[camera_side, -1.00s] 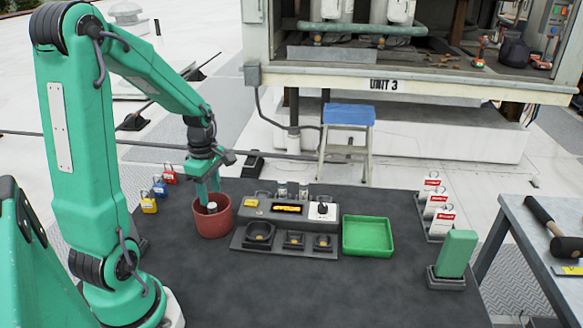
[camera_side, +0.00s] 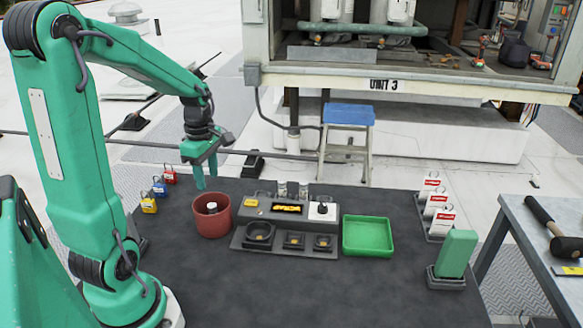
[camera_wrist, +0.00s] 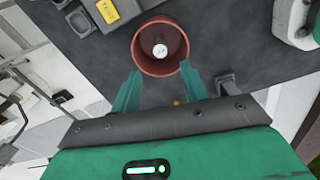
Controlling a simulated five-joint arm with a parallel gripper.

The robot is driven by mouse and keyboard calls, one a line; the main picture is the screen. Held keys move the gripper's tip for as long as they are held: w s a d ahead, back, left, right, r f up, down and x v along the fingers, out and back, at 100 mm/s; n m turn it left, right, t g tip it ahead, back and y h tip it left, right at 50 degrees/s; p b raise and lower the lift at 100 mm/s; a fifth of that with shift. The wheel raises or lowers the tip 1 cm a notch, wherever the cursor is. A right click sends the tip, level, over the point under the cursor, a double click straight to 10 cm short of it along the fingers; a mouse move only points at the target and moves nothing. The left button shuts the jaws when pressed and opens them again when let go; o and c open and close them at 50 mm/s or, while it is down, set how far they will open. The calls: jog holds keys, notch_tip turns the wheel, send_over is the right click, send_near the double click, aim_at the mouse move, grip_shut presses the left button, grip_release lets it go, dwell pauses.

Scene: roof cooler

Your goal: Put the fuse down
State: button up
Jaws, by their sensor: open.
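The fuse (camera_side: 212,208) is a small pale cylinder with a white top. It sits inside a round red pot (camera_side: 211,229) on the dark mat, left of the grey device. In the wrist view the fuse (camera_wrist: 160,50) shows its round white end near the middle of the red pot (camera_wrist: 151,70). My gripper (camera_side: 199,184) is above and slightly left of the pot, clear of the fuse. In the wrist view my gripper's two fingers (camera_wrist: 163,85) are spread apart with nothing between them. The lower part of the fuse is hidden by the pot's wall in the side view.
A grey device (camera_side: 290,211) with a row of dark sockets (camera_side: 292,240) stands right of the pot. A green tray (camera_side: 367,236) lies beyond it. Padlocks (camera_side: 158,186) stand at the left. The mat's front (camera_side: 290,290) is clear.

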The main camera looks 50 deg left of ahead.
jog(key=s+d+r+m+t, duration=0.2)
jog(key=d+r+m, duration=0.3)
jog(key=d+m, duration=0.4)
jog(key=s+d+r+m+t, duration=0.2)
jog(key=d+r+m, duration=0.3)
jog(key=d+m, duration=0.5)
jog(key=m+t, duration=0.1)
jog(key=m, duration=0.4)
jog(key=shift+s+m+t, duration=0.2)
jog(key=shift+m+t, duration=0.1)
jog(key=shift+m, duration=0.1)
jog(key=shift+o, duration=0.6)
jog(key=shift+r, duration=0.1)
jog(key=shift+w, duration=0.1)
